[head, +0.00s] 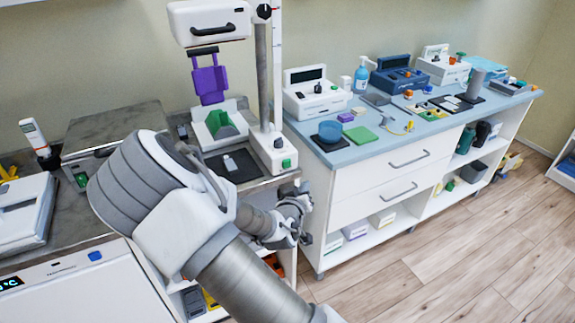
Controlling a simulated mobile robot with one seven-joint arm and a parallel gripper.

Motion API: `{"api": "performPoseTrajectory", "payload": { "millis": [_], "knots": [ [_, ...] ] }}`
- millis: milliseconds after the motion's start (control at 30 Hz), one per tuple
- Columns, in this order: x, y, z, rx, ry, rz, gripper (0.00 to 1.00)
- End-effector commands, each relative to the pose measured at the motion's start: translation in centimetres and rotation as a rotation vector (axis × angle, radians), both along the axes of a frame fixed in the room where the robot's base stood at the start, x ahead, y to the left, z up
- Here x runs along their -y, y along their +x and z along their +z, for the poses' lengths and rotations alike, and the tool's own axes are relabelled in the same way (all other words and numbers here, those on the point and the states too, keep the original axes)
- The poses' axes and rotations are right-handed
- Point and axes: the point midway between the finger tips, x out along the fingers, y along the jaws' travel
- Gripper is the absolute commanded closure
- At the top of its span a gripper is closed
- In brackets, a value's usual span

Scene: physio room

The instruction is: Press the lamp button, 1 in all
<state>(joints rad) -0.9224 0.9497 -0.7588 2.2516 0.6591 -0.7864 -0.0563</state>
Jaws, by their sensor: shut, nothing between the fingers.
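A white box-shaped head (210,20) with a dark handle hangs on a grey column at the upper middle; it may be the lamp, but I cannot tell for sure. The column stands on a white base (268,150) with a green button (286,163) on its front. My gripper (303,238) is in front of the counter, below and to the right of that button and apart from it. Its fingers are shut and empty, small in the picture. My arm hides part of the counter.
A grey box (115,127) stands on the left counter, with a white appliance (85,290) below. The wood floor (440,255) at right is clear.

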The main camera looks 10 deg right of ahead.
Motion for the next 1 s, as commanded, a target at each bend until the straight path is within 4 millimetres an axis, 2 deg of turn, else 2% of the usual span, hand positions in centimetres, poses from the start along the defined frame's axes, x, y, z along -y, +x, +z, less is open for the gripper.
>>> {"api": "performPoseTrajectory", "payload": {
  "millis": [300, 500, 700, 1000],
  "knots": [
    [-1.4, 4.4, 0.0, 0.001, -0.001, 0.0, 1.0],
    [-2.0, 6.3, 0.0, 0.001, 0.0, -0.002, 1.0],
    [-2.3, 7.1, 0.0, -0.001, -0.001, -0.001, 1.0],
    [-2.3, 7.2, 0.0, -0.001, -0.001, -0.001, 1.0]
  ]
}}
